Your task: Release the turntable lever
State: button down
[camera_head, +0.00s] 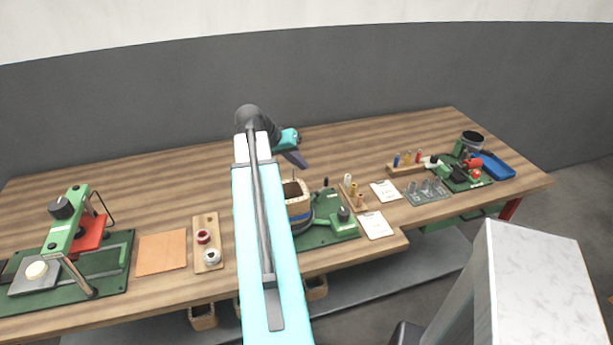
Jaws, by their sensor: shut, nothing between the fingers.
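The turntable station stands on a green base (335,231) in the middle of the bench. A square wooden coil form (297,193) with a dark band around its lower part sits there, and my arm hides its left side. A black knob (343,214) is on a green block at the right of the base, and a small dark upright handle (326,183) stands behind; I cannot tell which is the lever. My gripper (301,164) is shut and empty, above and behind the coil form, apart from both knob and handle.
A green press with a red part (88,232) stands at the left, beside an orange mat (162,251) and a spool board (206,229). The back of the bench is clear.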

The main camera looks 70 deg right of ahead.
dwell(0.3)
jog(key=shift+p+x, duration=1.35)
jog(key=shift+x, duration=3.65)
jog(key=shift+w+d, duration=0.1)
jog(key=shift+d, duration=0.1)
jog(key=shift+a, duration=0.1)
